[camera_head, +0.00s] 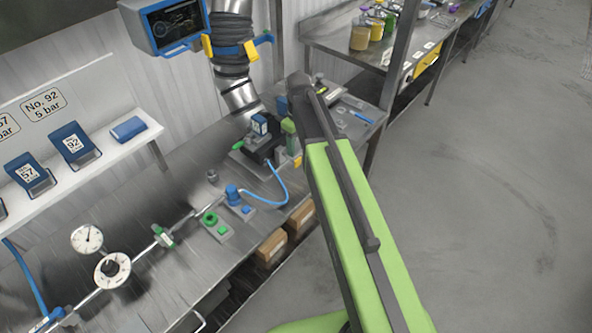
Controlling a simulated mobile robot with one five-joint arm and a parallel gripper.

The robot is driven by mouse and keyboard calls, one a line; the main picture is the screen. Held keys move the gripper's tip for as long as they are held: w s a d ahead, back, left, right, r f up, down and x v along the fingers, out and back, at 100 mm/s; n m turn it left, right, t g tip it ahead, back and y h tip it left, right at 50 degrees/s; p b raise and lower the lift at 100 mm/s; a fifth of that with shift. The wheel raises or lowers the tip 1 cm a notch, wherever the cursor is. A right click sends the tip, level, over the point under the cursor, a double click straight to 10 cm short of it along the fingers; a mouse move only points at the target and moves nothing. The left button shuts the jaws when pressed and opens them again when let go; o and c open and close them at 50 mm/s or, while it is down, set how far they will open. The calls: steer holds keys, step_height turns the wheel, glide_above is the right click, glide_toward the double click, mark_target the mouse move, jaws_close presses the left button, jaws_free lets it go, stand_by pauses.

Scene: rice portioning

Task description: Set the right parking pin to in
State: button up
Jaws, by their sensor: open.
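I cannot single out the right parking pin for certain. A dark fixture (262,150) with a blue block on top stands on the steel bench (190,262), left of my arm. A small green piece (238,145) sticks out on its left side, and a green upright part (289,128) stands at its right. In front are a green round knob (210,217) on a grey plate and a blue fitting (233,193). My green arm reaches up from the bottom right past the fixture and covers its right surroundings. My gripper cannot be made out.
A blue hose (283,190) curves over the bench by the fixture. Dial gauges (87,239) and a pipe lie at left, below a white shelf (120,150) with blue boxes. A blue-framed screen (176,24) hangs above. Open floor (490,190) lies at right.

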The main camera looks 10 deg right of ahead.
mark_target(297, 160)
step_height(297, 160, down, 8)
steer(key=b, duration=0.6)
steer(key=shift+f+b, duration=0.25)
steer(key=shift+b, duration=0.15)
steer(key=shift+r, duration=0.1)
jaws_close()
stand_by(0.5)
